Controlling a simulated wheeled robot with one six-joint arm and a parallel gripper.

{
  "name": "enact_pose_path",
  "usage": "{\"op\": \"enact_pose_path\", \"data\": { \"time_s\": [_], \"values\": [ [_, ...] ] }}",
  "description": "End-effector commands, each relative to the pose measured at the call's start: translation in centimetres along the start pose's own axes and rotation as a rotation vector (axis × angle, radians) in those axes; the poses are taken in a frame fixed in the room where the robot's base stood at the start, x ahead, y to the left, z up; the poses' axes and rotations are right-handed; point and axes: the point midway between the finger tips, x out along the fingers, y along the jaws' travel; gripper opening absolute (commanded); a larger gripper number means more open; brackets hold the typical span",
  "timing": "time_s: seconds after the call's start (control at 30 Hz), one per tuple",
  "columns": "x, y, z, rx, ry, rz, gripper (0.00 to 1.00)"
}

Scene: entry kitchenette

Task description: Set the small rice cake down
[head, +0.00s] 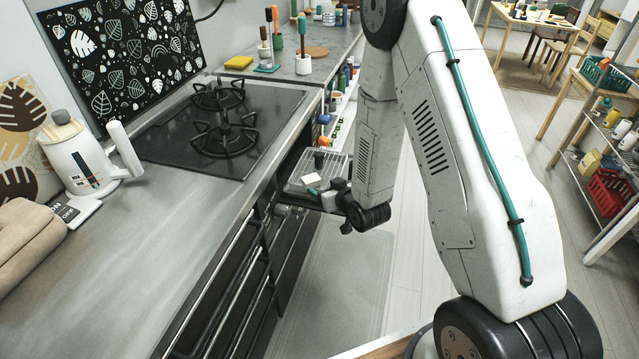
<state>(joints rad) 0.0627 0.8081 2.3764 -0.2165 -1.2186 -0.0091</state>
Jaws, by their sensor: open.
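A small white piece (313,179), which looks like the small rice cake, lies on a wire rack or tray (298,185) that juts out from the counter front below the hob. My gripper (327,192) is at this rack, just beside the white piece, and is open. The piece is small in view, and I cannot tell whether the gripper touches it. My arm hides part of the area to the right of the rack.
The stove hob (221,130) is set in the grey counter (150,240). A white kettle (77,155) stands at its left end. Shelves with bottles and a red basket (610,190) stand at the right. The floor mat (335,290) is clear.

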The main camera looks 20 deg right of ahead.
Motion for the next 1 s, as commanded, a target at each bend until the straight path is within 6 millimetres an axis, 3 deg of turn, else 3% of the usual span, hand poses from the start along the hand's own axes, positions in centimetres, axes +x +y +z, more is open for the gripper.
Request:
{"op": "enact_pose_path", "data": {
  "time_s": [0.33,0.57,0.77,1.0],
  "values": [
    [-1.3,0.1,-0.8,-0.004,-0.012,0.004,0.74],
    [-3.3,0.9,-6.2,-0.027,-0.156,0.042,0.74],
    [-8.3,1.3,-11.2,-0.025,-0.341,0.088,0.74],
    [-17.6,0.7,-15.3,0.011,-0.559,0.129,0.74]
  ]
}}
